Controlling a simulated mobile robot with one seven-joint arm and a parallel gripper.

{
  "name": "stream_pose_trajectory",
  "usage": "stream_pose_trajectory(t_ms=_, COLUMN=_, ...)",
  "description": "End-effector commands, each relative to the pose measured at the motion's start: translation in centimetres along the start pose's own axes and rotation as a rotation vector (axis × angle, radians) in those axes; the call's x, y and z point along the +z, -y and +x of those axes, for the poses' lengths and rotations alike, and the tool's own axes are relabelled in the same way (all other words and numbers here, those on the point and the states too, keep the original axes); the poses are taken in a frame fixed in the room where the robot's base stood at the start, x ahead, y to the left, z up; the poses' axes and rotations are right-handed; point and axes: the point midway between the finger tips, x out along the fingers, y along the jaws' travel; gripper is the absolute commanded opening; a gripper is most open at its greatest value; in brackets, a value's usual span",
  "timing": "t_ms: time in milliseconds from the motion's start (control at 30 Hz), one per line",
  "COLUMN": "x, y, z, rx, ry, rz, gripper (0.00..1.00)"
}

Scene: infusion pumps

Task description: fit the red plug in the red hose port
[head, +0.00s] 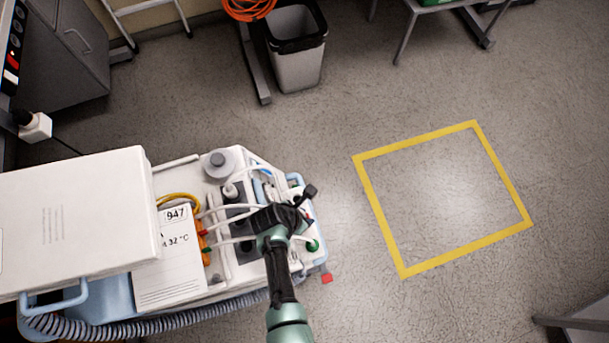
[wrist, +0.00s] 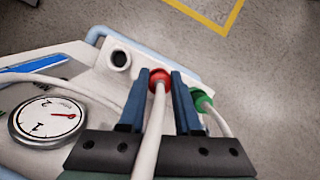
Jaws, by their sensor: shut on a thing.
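In the wrist view the red plug (wrist: 160,77) sits between the two blue fingers of my gripper (wrist: 159,82), with its white hose (wrist: 150,135) running back toward the camera. The gripper is shut on the plug, over the pale panel at the pump cart's edge. I cannot tell whether the plug touches the panel or sits in a port; the red hose port is not distinguishable. In the head view my gripper (head: 293,212) is over the cart's right end, and the plug is hidden there.
A green plug (wrist: 203,101) with a white hose is just right of my fingers. A dark round port (wrist: 119,59) is open on the left. A dial gauge (wrist: 46,121) lies nearer. In the head view the floor inside the yellow outline (head: 378,205) is clear.

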Motion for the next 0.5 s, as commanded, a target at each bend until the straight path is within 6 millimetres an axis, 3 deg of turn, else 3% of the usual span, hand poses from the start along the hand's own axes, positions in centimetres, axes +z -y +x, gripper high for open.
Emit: stream_pose_trajectory(t_ms=500, x=-0.6, y=0.0, z=1.3, rx=0.000, ry=-0.001, rz=-0.001, gripper=0.00)
